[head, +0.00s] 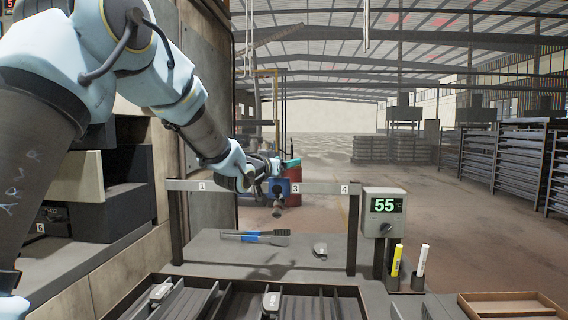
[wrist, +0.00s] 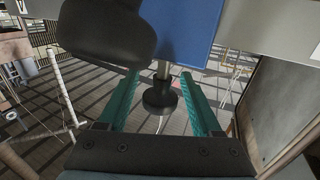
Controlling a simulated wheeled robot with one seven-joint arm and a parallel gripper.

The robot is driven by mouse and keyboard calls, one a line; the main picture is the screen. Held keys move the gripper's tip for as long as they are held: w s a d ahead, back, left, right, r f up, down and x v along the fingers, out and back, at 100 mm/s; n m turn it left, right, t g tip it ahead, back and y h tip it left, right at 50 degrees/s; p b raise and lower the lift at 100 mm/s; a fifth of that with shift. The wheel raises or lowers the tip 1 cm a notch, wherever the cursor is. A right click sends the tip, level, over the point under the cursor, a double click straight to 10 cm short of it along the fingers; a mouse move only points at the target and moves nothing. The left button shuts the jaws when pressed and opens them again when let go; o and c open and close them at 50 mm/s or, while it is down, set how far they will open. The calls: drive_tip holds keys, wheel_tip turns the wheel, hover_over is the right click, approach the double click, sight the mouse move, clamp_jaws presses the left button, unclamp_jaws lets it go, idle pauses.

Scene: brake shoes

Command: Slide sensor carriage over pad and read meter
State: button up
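The blue sensor carriage (head: 284,187) hangs on the grey rail (head: 328,188), at the mark 3. Its dark probe points down, and the black foot (wrist: 160,98) shows in the wrist view below the blue plate (wrist: 185,30). My gripper (wrist: 159,88) is open; its teal fingers stand apart on either side of the stem in the picture, with gaps. In the head view my gripper (head: 277,166) is at the carriage, partly hiding it; contact cannot be told. A small pad (head: 320,250) lies on the bench, right of the carriage. The meter (head: 385,212) reads 55.
A blue-handled tool (head: 255,237) lies on the bench (head: 215,252). A slotted rack (head: 335,300) in front holds more pads (head: 271,303). A wooden tray (head: 512,306) is at front right. Rail posts (head: 353,235) flank the bench.

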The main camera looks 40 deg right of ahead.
drive_tip(key=b+v, duration=0.2)
drive_tip(key=v, duration=0.9)
drive_tip(key=shift+b, duration=0.4)
drive_tip(key=w+a+f+n+t+y+p, duration=0.15)
drive_tip(key=w+a+f+n+y, duration=0.4)
drive_tip(key=a, duration=0.85)
drive_tip(key=w+a+f+n+y+p, duration=0.25)
drive_tip(key=a+f+y, duration=0.45)
drive_tip(key=a, duration=0.7)
drive_tip(key=s+a+f+n+g+y+p, duration=0.1)
drive_tip(key=s+a+f+n+g+y, duration=0.1)
drive_tip(key=s+a, duration=0.5)
drive_tip(key=s+a+f+n+g+y+p, duration=0.1)
drive_tip(key=s+a+f+n+g+p, duration=0.1)
drive_tip(key=s+a+f+g, duration=0.3)
drive_tip(key=s+a+f, duration=0.1)
drive_tip(key=s+a, duration=0.2)
drive_tip(key=a, duration=0.4)
drive_tip(key=shift+a+y, duration=0.2)
drive_tip(key=shift+y, duration=0.15)
